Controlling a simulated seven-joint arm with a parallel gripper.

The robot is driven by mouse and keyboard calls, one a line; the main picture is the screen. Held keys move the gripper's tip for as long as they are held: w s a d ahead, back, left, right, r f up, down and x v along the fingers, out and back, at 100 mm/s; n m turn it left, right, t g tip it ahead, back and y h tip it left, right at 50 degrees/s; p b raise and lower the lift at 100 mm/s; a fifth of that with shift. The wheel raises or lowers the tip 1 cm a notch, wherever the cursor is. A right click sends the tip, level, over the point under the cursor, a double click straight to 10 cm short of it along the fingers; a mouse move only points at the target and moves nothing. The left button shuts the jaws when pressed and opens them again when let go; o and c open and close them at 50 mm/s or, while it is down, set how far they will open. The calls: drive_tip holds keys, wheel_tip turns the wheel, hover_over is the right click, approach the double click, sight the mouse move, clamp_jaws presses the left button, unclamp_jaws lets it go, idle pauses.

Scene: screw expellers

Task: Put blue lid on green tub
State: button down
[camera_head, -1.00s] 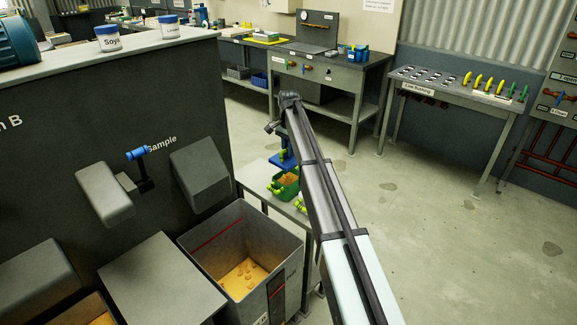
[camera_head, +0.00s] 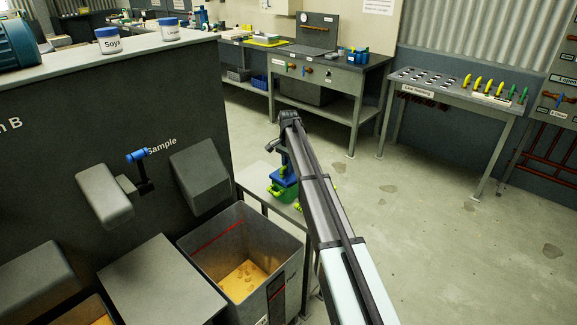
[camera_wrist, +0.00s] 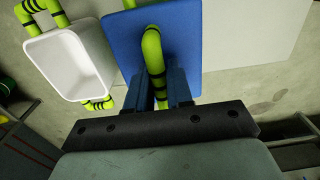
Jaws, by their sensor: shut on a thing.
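The blue lid (camera_wrist: 155,45), a flat square plate with a yellow-green bar handle (camera_wrist: 153,50), fills the upper middle of the wrist view. My gripper (camera_wrist: 160,97) is shut on this handle. In the head view my gripper (camera_head: 281,160) points down, with the lid (camera_head: 284,180) below it. The green tub (camera_head: 287,196) stands on a small table directly under the lid, with yellow-green handles at its sides. The lid covers the tub's opening; I cannot tell whether it rests on the rim.
A white tub (camera_wrist: 68,62) with yellow-green handles stands left of the lid in the wrist view. The pale small table (camera_head: 252,178) sits beside a grey bin (camera_head: 215,240) with orange material. A dark machine cabinet (camera_head: 60,140) stands left. Open floor (camera_head: 420,230) lies right.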

drive_tip(key=shift+f, duration=0.35)
drive_tip(key=c, duration=1)
unclamp_jaws()
wheel_tip(320, 180, up, 13)
drive_tip(key=shift+r, duration=0.1)
